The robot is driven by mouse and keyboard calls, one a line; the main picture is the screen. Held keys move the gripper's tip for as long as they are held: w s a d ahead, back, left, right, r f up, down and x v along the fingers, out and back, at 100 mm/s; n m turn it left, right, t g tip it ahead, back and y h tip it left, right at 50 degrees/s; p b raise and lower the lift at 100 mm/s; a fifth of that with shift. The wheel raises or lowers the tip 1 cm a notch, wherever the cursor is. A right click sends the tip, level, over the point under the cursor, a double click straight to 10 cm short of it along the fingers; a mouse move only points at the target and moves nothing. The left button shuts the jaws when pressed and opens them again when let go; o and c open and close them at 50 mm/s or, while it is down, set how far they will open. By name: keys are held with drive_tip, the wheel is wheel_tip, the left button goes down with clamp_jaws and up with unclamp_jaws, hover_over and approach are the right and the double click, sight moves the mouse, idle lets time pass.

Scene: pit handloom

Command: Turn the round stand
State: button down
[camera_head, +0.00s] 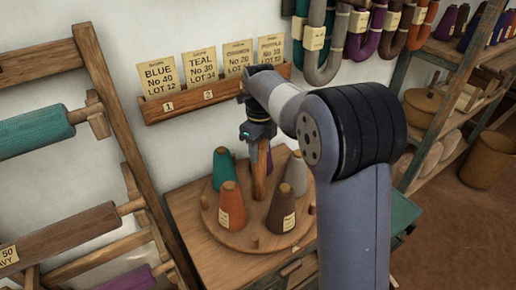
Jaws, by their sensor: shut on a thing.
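The round stand (240,236) is a wooden disc on a small wooden table. It bears cones of yarn: a teal cone (222,168), an orange cone (232,205), a brown cone (281,208) and a grey cone (296,174). Short wooden pegs stand near its rim. A wooden post (260,172) rises near its middle. My gripper (258,143) points down over the stand and is shut on the top of this post. The fingertips are small in the picture, and my arm hides part of the stand's right side.
A wooden card rack (215,101) with lot cards hangs on the wall behind. A loom frame with a teal roll (35,132) stands at left. Yarn hanks (325,45) hang above. Shelves with a basket (425,107) stand at right. The table (190,215) has little bare room.

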idle(0.3)
drive_tip(key=c, duration=0.9)
unclamp_jaws()
drive_tip(key=shift+r, duration=0.1)
wheel_tip(320, 180, up, 11)
drive_tip(key=shift+f+b, duration=0.15)
drive_tip(key=shift+b, duration=0.35)
drive_tip(key=shift+f, duration=0.15)
